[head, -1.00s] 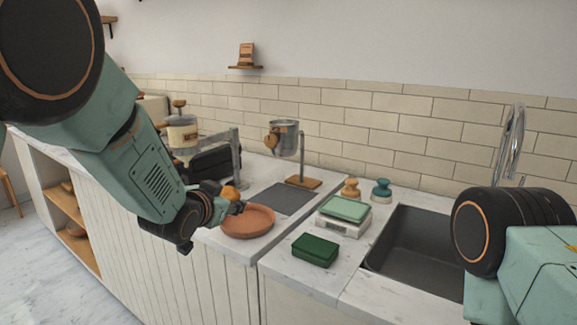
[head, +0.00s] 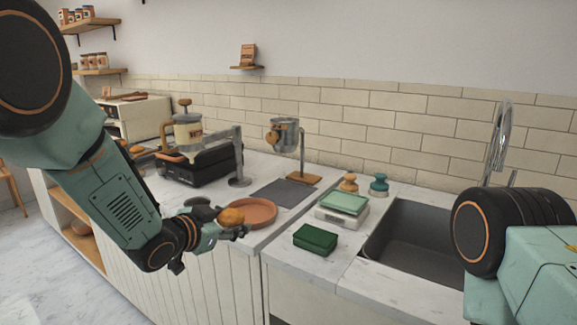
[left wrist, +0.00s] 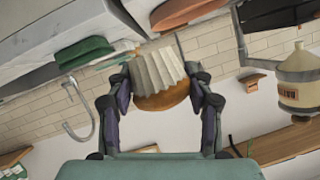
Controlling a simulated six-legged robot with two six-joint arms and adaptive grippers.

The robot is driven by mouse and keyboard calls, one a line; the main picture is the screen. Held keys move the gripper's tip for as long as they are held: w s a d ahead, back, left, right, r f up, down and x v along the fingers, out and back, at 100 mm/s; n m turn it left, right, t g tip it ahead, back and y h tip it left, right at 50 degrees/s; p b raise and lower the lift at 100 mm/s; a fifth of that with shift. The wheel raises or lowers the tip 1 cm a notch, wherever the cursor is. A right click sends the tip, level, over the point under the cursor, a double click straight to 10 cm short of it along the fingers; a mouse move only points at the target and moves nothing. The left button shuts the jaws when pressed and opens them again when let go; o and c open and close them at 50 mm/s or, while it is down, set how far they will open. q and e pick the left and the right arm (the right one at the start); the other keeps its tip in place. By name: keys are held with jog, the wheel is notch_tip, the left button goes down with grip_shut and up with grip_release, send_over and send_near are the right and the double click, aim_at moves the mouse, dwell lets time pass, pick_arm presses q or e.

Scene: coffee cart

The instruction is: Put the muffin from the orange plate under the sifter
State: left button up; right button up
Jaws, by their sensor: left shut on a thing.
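The muffin (head: 231,216) has an orange-brown top. In the left wrist view the muffin (left wrist: 158,80) shows a pale pleated paper cup and sits between both fingers. My left gripper (head: 236,226) is shut on it, just left of the orange plate (head: 262,205). The plate is empty where it shows, on the counter near its front edge; it also shows in the left wrist view (left wrist: 185,10). The sifter (head: 284,135) is a metal cup on a stand with a wooden base, at the back of the counter. My right gripper is not in view.
A dark grey mat (head: 285,193) lies in front of the sifter stand. A black appliance (head: 195,165) with a cream dispenser (head: 188,132) stands to the left. A green sponge (head: 315,239), a scale (head: 342,207) and a sink (head: 415,240) are to the right.

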pick_arm(q)
jog(key=s+a+f+m+g+h, duration=0.1)
jog(key=s+f+m+h, duration=0.1)
jog(key=s, duration=0.6)
jog(key=s+a+f+m+g+h, duration=0.2)
jog(key=s+f, duration=0.1)
jog(key=s, duration=0.5)
jog(key=s+a+f+m+g+h, duration=0.1)
jog(key=s+f+m+g, duration=0.1)
jog(key=s, duration=0.6)
jog(key=shift+a+f+h, duration=0.25)
jog(key=shift+f+h, duration=0.15)
jog(key=shift+f, duration=0.2)
jog(key=shift+w+a+y, duration=0.2)
jog(key=shift+a+y, duration=0.1)
jog(key=shift+a, duration=0.25)
jog(key=shift+s+d, duration=0.1)
jog(key=shift+d, duration=0.05)
